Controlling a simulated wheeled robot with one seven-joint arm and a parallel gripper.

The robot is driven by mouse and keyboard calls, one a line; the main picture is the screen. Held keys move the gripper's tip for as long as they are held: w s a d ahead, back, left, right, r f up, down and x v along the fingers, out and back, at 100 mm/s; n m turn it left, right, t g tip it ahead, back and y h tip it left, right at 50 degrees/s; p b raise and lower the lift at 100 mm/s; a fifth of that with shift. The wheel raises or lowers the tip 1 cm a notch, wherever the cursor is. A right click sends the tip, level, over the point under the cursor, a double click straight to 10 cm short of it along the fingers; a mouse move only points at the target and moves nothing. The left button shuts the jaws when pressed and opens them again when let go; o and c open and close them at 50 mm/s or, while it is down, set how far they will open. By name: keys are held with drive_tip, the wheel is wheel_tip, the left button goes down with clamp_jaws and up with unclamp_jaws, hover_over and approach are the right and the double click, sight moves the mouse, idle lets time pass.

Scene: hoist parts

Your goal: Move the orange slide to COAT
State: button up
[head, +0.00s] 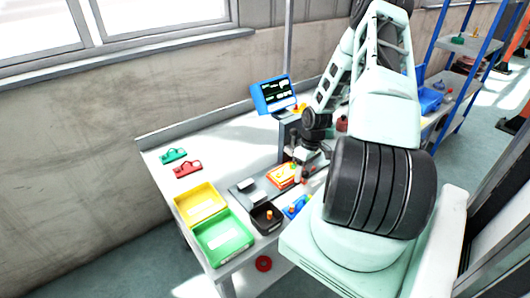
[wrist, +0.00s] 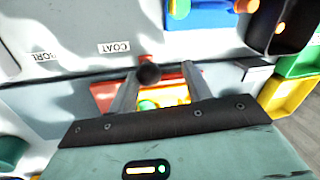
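An orange-red piece with yellow parts (head: 283,176) lies on the bench in the head view, just left of my gripper (head: 303,168); it seems to be the orange slide. In the wrist view an orange-red piece (wrist: 176,92) with yellow and green bits shows behind and between the fingers. My gripper (wrist: 158,76) is open, its two fingers apart. A dark round knob (wrist: 149,73) shows between the fingertips, with a gap on each side; whether it belongs to the slide I cannot tell. The COAT label (wrist: 114,48) is on the grey surface at upper left in the wrist view.
Another label (wrist: 41,56), partly readable, lies left of COAT. A yellow tray (head: 200,203), a green tray (head: 222,238) and a black bin (head: 266,218) stand at the bench's front. A blue piece (head: 296,207) is beside the bin. A blue-framed monitor (head: 273,94) stands behind.

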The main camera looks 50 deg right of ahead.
drive_tip(key=w+a+b, duration=0.1)
drive_tip(key=a, duration=0.3)
drive_tip(key=w+a+b, duration=0.1)
drive_tip(key=a+b, duration=0.1)
drive_tip(key=a, duration=0.2)
drive_tip(key=a+b, duration=0.1)
drive_tip(key=a, duration=0.3)
drive_tip(key=shift+w+f, duration=0.2)
drive_tip(key=shift+w, duration=0.2)
drive_tip(key=d+r, duration=0.2)
drive_tip(key=r, duration=0.7)
drive_tip(key=d+r, duration=0.2)
drive_tip(key=r, duration=0.6)
drive_tip(key=w+a+r+n, duration=0.1)
drive_tip(key=a+r, duration=0.1)
drive_tip(key=a, duration=0.8)
drive_tip(key=shift+w+a+r+g+p, duration=0.2)
drive_tip(key=shift+a+g+p, duration=0.1)
drive_tip(key=shift+p, duration=0.15)
